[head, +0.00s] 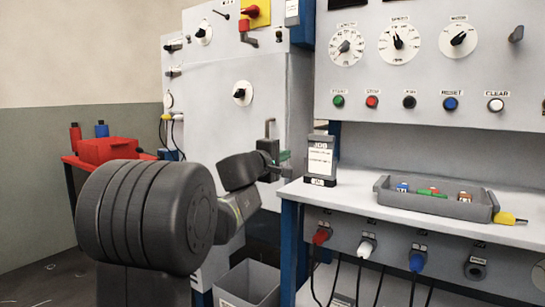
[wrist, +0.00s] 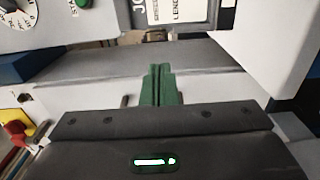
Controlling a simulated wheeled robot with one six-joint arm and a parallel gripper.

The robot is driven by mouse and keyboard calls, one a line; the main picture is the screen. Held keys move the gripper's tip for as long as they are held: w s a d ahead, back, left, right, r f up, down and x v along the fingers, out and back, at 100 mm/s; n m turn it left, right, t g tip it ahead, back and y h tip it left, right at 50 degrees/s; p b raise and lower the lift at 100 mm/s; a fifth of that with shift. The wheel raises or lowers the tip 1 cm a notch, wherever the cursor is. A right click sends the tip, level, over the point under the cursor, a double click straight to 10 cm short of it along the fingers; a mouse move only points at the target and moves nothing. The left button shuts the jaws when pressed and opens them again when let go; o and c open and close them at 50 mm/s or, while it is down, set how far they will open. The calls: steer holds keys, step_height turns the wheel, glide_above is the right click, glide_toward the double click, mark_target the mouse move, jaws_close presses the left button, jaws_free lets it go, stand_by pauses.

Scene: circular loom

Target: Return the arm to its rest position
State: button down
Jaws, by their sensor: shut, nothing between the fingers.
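My arm reaches forward from the lower left in the head view. My gripper (head: 284,156) is beside the left end of the workbench, in front of the grey cabinet. In the wrist view the green fingers of my gripper (wrist: 157,72) are together with nothing between them. The job card stand (head: 321,160) is on the bench just right of the gripper, and its lower part shows at the top of the wrist view (wrist: 180,12). The gripper appears apart from it.
A grey tray (head: 440,206) with several small coloured parts sits on the bench (head: 350,200). A control panel (head: 430,75) with dials and buttons is above. Cables and plugs hang along the bench front. A grey bin (head: 250,284) stands below, and a red box (head: 108,150) is at left.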

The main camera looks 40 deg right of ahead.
steer(key=shift+s+d, duration=0.1)
steer(key=shift+s, duration=0.65)
steer(key=shift+w, duration=0.15)
steer(key=w+d+p, duration=0.1)
steer(key=w+p, duration=0.1)
steer(key=w, duration=0.9)
steer(key=shift+d+p, duration=0.35)
steer(key=shift+p, duration=0.05)
steer(key=shift+w+a+f+b, duration=0.1)
steer(key=shift+f+b, duration=0.05)
steer(key=shift+b, duration=0.2)
